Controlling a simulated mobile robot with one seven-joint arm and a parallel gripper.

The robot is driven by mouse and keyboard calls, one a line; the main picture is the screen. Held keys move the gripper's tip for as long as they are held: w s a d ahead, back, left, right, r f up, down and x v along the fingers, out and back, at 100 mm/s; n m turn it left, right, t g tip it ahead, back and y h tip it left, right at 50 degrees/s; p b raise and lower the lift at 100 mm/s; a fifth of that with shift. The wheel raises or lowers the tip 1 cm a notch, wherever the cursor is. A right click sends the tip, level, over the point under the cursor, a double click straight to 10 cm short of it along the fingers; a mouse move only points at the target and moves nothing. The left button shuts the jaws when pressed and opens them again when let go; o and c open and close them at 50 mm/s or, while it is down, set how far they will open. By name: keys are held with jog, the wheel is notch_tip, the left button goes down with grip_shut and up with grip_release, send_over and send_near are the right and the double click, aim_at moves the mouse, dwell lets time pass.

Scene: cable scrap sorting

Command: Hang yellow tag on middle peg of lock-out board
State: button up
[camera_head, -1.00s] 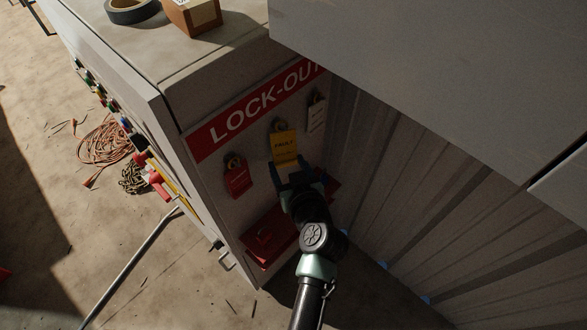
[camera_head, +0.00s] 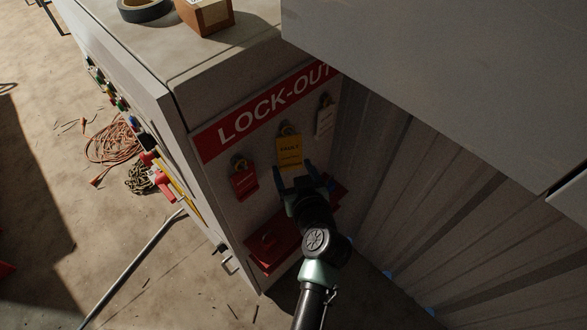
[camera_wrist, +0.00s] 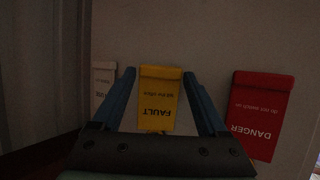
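The yellow FAULT tag (camera_head: 289,151) hangs at the middle place of the lock-out board (camera_head: 232,168), under the red LOCK-OUT sign (camera_head: 262,108). A ring shows at its top in the head view; the peg itself is too small to make out. In the wrist view the yellow tag (camera_wrist: 160,98) appears upside down between the two blue fingers, with a gap on each side. My gripper (camera_head: 294,172) is open just below and in front of the tag, not holding it.
A red DANGER tag (camera_head: 243,183) hangs left of the yellow one and a white tag (camera_head: 324,121) hangs right. A red box (camera_head: 272,243) is mounted below. A corrugated wall (camera_head: 400,190) stands close on the right. A tape roll (camera_head: 144,9) and carton (camera_head: 205,16) sit on top.

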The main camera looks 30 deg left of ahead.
jog(key=shift+o, duration=1.4)
jog(key=shift+s, duration=0.1)
